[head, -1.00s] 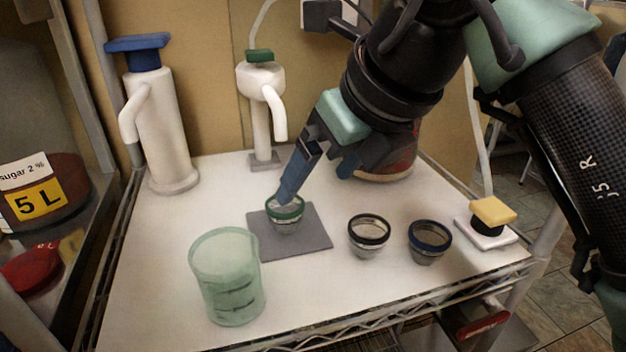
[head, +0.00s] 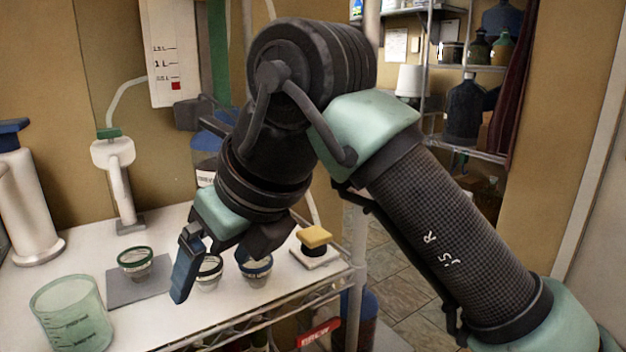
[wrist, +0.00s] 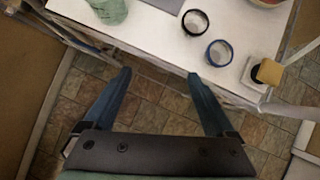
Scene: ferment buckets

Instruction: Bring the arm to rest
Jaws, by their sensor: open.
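My gripper (wrist: 162,82) is open and empty in the wrist view, its two blue fingers apart with tiled floor and the table's front edge beyond them. In the head view my gripper (head: 205,278) hangs at the table's front side and partly covers a black-rimmed cup (head: 209,270). A green-rimmed cup (head: 136,262) stands on a grey mat (head: 125,292). A blue-rimmed cup (head: 256,268) stands to the right of the black-rimmed one. Both of these cups show in the wrist view, apart from the fingers.
A green beaker (head: 72,315) stands at the front left of the white table (head: 60,272). White pump dispensers (head: 118,180) stand at the back. A yellow-topped block (head: 315,238) is at the right edge. Open tiled floor (head: 390,290) lies to the right.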

